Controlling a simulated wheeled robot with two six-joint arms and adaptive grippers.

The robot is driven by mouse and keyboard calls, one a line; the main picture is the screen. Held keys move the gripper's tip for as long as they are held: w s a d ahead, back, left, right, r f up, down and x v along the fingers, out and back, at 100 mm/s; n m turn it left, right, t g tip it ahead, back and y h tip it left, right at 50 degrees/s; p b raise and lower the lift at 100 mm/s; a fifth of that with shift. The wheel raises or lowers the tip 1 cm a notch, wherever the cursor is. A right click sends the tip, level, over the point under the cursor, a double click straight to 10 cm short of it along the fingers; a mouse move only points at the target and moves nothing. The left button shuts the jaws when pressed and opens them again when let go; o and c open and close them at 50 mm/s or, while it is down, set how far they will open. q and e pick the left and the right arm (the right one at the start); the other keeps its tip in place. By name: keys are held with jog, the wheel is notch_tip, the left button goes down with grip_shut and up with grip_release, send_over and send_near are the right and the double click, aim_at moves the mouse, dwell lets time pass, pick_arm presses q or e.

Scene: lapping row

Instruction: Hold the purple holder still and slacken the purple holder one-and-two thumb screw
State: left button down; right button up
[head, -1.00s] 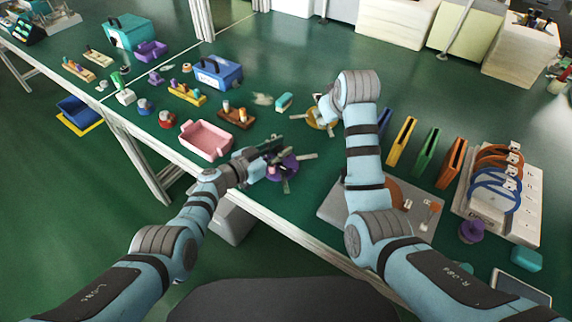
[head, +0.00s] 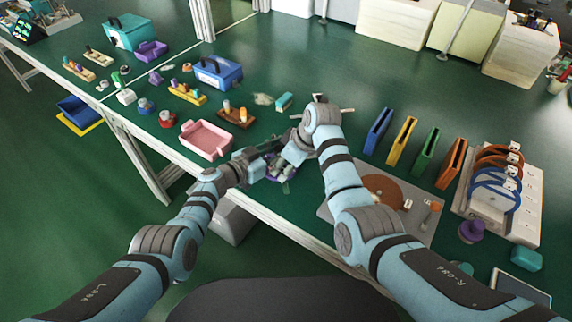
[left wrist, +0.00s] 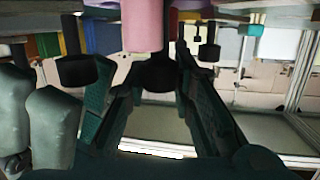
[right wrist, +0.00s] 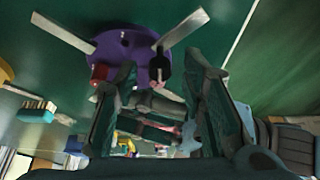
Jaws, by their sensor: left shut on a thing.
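The purple holder (head: 284,175) lies on the green bench near its front edge, partly hidden by both grippers. In the right wrist view it is a purple disc (right wrist: 125,48) with flat metal arms. A dark thumb screw with a pink end (right wrist: 160,68) is at its near rim; a red block is at its left. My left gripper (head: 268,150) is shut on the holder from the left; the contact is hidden. The left wrist view shows a pink cylinder (left wrist: 142,25) and dark knobs. My right gripper (right wrist: 168,82) is open, its fingers on either side of the thumb screw.
A pink tray (head: 205,140) stands to the left. A grey board with a brown disc (head: 382,190) lies to the right, beside upright coloured plates (head: 402,140) and a rack of rings (head: 505,190). Both arms are close together over the holder.

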grip_shut()
jog(key=n, duration=0.2)
jog(key=n+g, duration=0.1)
jog(key=n, duration=0.1)
jog(key=shift+w+n+g+y, duration=0.15)
jog(key=shift+n+g+y, duration=0.15)
grip_release()
jog(key=shift+d, duration=0.1)
jog(key=shift+w, duration=0.1)
